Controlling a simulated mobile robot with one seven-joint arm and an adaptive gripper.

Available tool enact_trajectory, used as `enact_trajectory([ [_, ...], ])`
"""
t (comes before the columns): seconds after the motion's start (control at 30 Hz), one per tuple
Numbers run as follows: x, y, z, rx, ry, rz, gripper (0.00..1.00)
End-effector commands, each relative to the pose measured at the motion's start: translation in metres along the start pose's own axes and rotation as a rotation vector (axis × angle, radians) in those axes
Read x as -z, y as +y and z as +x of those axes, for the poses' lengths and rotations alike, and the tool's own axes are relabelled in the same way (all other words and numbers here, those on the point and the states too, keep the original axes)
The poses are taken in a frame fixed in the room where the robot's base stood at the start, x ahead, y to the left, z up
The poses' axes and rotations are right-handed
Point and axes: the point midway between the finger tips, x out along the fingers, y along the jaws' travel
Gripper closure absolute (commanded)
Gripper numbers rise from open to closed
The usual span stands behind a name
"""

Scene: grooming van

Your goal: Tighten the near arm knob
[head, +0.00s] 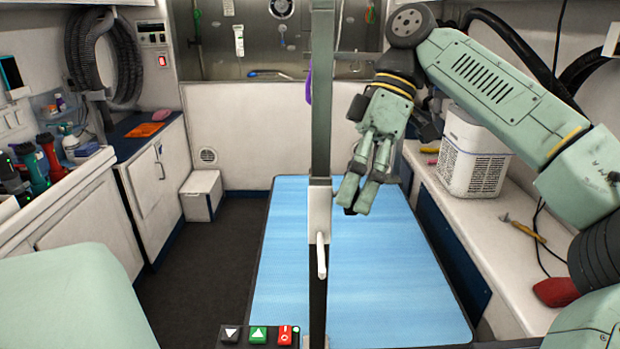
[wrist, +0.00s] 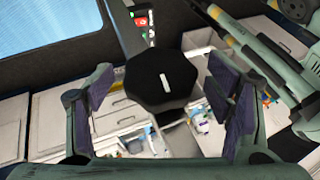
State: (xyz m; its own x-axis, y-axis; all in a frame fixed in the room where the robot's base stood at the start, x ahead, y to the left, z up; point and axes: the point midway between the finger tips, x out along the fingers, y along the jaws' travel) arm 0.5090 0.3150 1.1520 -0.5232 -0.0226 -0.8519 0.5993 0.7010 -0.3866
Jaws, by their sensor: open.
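The black arm knob (wrist: 163,82), with a many-sided head and a short white mark, shows in the middle of the wrist view. The mark is nearly upright, tilted slightly. My gripper (wrist: 162,90) is open, with one finger on each side of the knob and visible gaps between. I cannot tell how deep the knob sits between the fingers. In the head view my gripper (head: 355,197) points down just right of the upright grooming-arm post (head: 321,110), close to its pale clamp block (head: 319,212). The knob cannot be made out clearly there.
The post stands in front of the blue table mat (head: 390,270), which is bare. A white handle (head: 321,257) sticks out below the clamp block. A button box (head: 258,336) is at the bottom edge. A white ribbed box (head: 474,160) and hammer (head: 522,228) are on the right counter.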

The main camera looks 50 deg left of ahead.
Motion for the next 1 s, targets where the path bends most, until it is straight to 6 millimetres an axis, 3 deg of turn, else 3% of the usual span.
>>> enact_trajectory([
  [0.47, 0.0, -0.001, 0.0012, -0.085, 0.003, -0.042, 0.27],
  [0.8, -0.003, -0.0047, 0.0005, -0.43, -0.005, -0.17, 0.27],
  [1.0, -0.003, -0.0047, 0.0011, -0.547, -0.007, -0.217, 0.27],
])
